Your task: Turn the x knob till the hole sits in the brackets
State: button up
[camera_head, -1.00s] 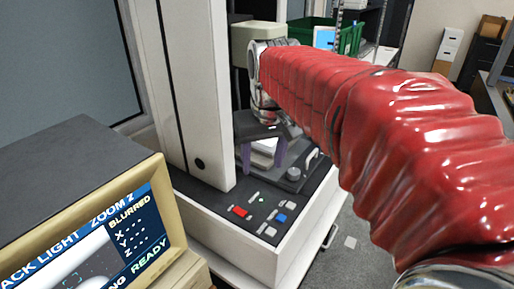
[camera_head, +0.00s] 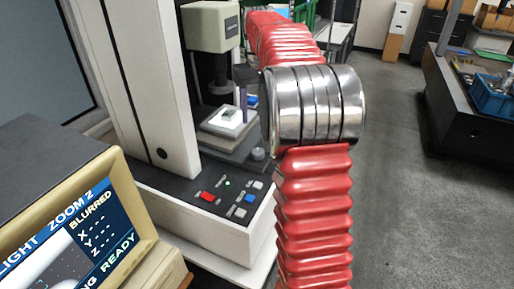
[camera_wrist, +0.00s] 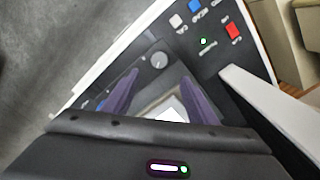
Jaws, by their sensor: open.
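The monitor (camera_head: 110,205) at lower left reads BLURRED and READY, with dashes after X, Y and Z; its live picture is cut off by the frame edge, and I cannot make out the hole in the brackets. A grey round knob (camera_head: 258,153) stands at the front right of the machine's stage (camera_head: 228,122). In the wrist view the knob (camera_wrist: 159,60) shows just beyond my fingertips; I cannot read which axis it is for. My gripper (camera_wrist: 160,78) is open and empty, its purple fingers apart. In the head view my arm hides most of the gripper.
The machine's white column (camera_head: 140,80) and measuring head (camera_head: 210,27) rise beside and above the stage. Red, blue and white buttons (camera_head: 208,196) lie on the front panel. A dark table with a blue bin (camera_head: 492,96) stands at the right, with open floor before it.

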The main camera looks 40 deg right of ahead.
aim_at(258, 151)
jog(key=shift+d+f, duration=0.1)
dwell(0.3)
notch_tip(258, 151, down, 14)
jog(key=shift+r, duration=0.15)
dwell(0.5)
jog(key=shift+c, duration=0.7)
jog(key=c, duration=0.9)
